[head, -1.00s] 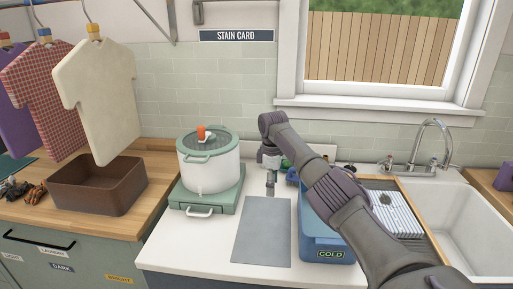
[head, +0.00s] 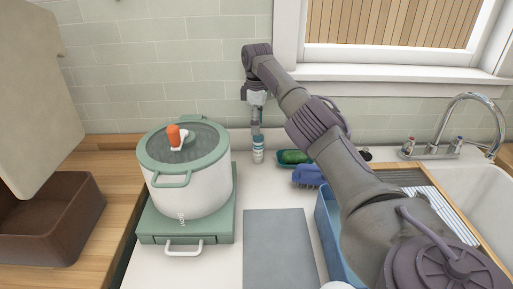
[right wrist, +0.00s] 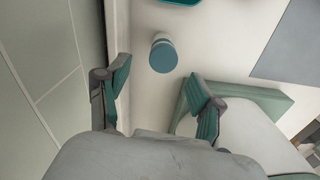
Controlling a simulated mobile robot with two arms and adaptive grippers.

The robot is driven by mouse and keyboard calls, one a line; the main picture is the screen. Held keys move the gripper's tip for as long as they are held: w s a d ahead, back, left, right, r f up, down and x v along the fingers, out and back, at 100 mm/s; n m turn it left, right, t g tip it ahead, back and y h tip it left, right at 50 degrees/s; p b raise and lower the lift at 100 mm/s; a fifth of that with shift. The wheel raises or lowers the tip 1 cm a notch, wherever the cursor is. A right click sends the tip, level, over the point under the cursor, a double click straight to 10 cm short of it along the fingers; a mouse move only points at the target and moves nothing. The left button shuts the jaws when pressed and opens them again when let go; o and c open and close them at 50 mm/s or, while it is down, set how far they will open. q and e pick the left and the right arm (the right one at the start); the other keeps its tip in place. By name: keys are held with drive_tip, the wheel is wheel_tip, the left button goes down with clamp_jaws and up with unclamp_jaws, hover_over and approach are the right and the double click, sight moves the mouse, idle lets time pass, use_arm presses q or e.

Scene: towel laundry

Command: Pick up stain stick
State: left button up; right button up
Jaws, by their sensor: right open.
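A small cylinder with a blue band and pale body, seemingly the stain stick (head: 258,156), stands upright at the back of the white counter, near the tiled wall. In the right wrist view the stain stick (right wrist: 163,54) shows its round blue-grey top. My right gripper (head: 256,126) points down just above it in the head view. In the right wrist view the open fingers (right wrist: 158,86) are spread wide, with the stick just past the tips and between their lines, apart from both. My left gripper is not in view.
A white pot (head: 190,190) on a green base stands left of the stick. To its right are a green dish (head: 293,157) and a blue brush (head: 308,176). A grey mat (head: 276,250) and blue bin (head: 331,238) lie in front. The wall (head: 205,100) is close behind.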

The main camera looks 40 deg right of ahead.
sight(259, 147)
wheel_tip(259, 147, down, 4)
drive_tip(key=shift+r, duration=0.1)
drive_tip(key=shift+w+f, duration=0.1)
drive_tip(key=shift+f, duration=0.2)
drive_tip(key=shift+f+p, duration=0.25)
drive_tip(key=shift+p, duration=0.15)
drive_tip(key=f, duration=0.1)
drive_tip(key=s+f+p, duration=0.1)
drive_tip(key=f, duration=0.1)
drive_tip(key=shift+f, duration=0.25)
drive_tip(key=shift+w+f, duration=0.1)
drive_tip(key=shift+f, duration=0.45)
drive_tip(key=c, duration=1.2)
drive_tip(key=shift+r, duration=0.15)
drive_tip(key=shift+c, duration=0.2)
